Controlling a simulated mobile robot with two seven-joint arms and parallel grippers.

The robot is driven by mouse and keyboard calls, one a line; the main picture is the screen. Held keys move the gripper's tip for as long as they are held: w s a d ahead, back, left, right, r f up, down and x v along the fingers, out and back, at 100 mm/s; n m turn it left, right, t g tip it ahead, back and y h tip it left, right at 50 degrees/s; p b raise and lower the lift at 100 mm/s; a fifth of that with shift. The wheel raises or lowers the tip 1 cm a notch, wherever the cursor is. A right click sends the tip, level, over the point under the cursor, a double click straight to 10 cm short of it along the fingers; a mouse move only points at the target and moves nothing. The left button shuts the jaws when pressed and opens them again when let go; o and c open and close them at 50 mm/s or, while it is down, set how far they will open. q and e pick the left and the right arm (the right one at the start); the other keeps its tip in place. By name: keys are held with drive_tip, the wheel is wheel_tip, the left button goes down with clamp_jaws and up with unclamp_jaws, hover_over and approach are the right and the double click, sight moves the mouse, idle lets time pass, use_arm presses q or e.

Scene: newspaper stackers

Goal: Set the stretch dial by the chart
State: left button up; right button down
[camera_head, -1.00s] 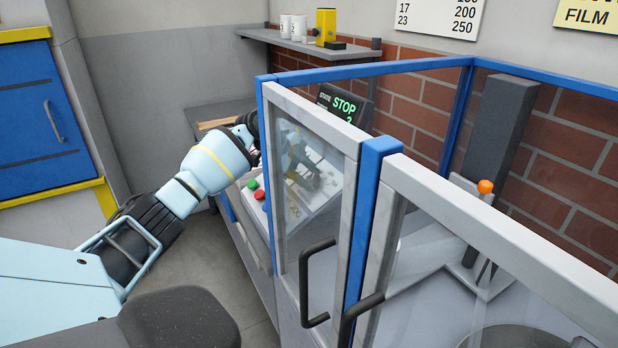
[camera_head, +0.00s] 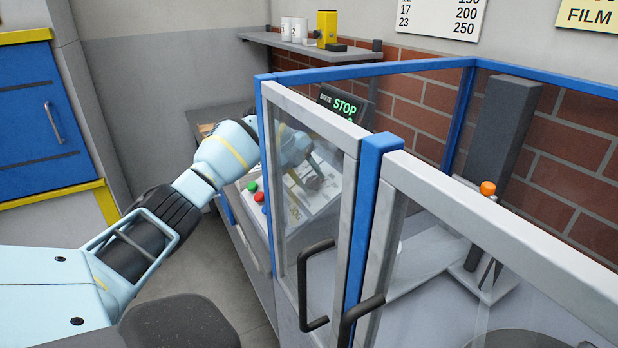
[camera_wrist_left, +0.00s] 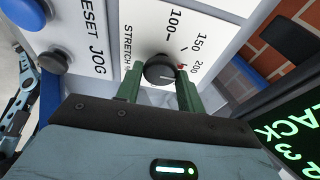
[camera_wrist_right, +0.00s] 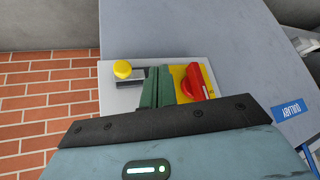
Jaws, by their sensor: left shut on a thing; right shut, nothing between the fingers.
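The black stretch dial (camera_wrist_left: 160,69) sits on a white panel marked STRETCH, with 100, 150 and 200 around it in the left wrist view. A small red mark shows at its edge near the 200 side. My left gripper (camera_wrist_left: 160,82) has its green fingers on both sides of the dial, closed on it. In the head view this gripper (camera_head: 318,180) shows through the glass over the control panel. The chart (camera_head: 440,18) hangs on the wall, its top cut off; rows 17–200 and 23–250 are readable. My right gripper (camera_wrist_right: 158,85) is shut and empty.
A blue-framed glass guard (camera_head: 372,200) with black handles stands in front. A display (camera_head: 345,105) reads STOP. Green (camera_head: 252,186) and red (camera_head: 259,197) buttons lie left of the guard. Near my right gripper are a yellow knob (camera_wrist_right: 122,69) and a red switch (camera_wrist_right: 198,82).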

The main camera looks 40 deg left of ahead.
idle(0.4)
use_arm(q)
drive_tip(key=o, duration=1)
drive_tip(key=shift+v, duration=3.95)
drive_tip(key=shift+a, duration=0.1)
